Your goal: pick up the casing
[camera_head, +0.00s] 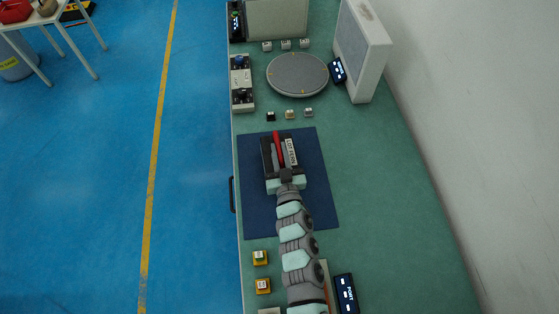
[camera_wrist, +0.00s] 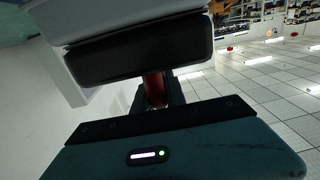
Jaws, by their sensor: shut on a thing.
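The casing appears to be the narrow red piece (camera_head: 276,140) between my fingers, over the dark blue mat (camera_head: 315,208) in the head view. My gripper (camera_head: 279,157) has a dark finger on each side of it, with a white label on the right finger. In the wrist view my gripper (camera_wrist: 150,92) shows its two dark pads, and a reddish part of the casing (camera_wrist: 154,88) shows between them. My gripper is shut on it. The pads hide most of the casing. I cannot tell whether it touches the mat.
A round grey turntable (camera_head: 297,75) stands beyond the mat, with a white upright panel (camera_head: 361,50) to its right. Several small blocks sit in front of the turntable. The bench right of the mat is clear.

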